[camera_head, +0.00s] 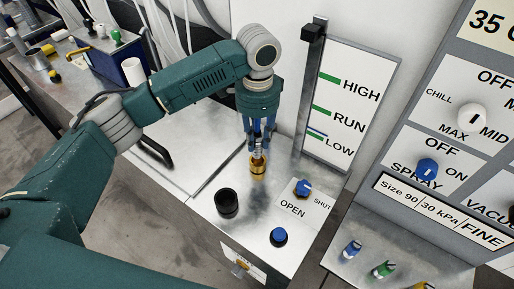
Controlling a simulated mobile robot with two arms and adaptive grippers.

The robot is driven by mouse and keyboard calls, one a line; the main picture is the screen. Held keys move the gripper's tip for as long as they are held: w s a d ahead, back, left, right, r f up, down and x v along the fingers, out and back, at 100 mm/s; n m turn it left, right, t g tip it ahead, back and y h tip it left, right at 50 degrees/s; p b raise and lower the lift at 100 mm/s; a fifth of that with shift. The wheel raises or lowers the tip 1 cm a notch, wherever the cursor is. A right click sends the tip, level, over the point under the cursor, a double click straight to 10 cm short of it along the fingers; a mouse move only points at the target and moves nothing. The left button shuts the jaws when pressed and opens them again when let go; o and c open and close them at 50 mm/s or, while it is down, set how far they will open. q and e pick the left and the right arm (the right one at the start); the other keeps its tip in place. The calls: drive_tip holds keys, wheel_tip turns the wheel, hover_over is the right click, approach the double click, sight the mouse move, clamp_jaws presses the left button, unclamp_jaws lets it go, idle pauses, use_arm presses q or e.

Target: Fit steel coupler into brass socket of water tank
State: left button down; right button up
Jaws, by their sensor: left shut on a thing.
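My left gripper (261,138) points down above the water tank's metal top (205,180). It is shut on a small steel coupler (258,152), which is mostly hidden by the fingers. The brass socket (257,169) stands upright on the tank top, directly below the gripper. The coupler's lower end appears at the socket's mouth; I cannot tell whether it is inside or just above. My right gripper is out of view.
A black cup-like port (227,203), a blue OPEN/SHUT knob (303,188) and a blue button (279,237) are close to the socket. A level gauge (347,95) stands behind. A control panel (450,130) is at right. The tank top's left part is clear.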

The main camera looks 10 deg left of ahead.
sight(258, 152)
use_arm(q)
drive_tip(key=shift+d+f, duration=0.1)
drive_tip(key=shift+f, duration=0.55)
wheel_tip(258, 152, down, 4)
drive_tip(key=shift+r+p, duration=0.1)
drive_tip(key=shift+p, duration=0.25)
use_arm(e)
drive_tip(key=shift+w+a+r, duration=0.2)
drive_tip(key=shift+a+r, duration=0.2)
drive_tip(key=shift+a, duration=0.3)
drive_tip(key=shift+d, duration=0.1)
use_arm(q)
drive_tip(key=shift+f, duration=0.3)
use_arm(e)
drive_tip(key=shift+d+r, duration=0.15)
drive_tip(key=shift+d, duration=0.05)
use_arm(q)
drive_tip(key=c, duration=1.5)
unclamp_jaws()
drive_tip(key=shift+f, duration=0.1)
drive_tip(key=shift+o, duration=0.2)
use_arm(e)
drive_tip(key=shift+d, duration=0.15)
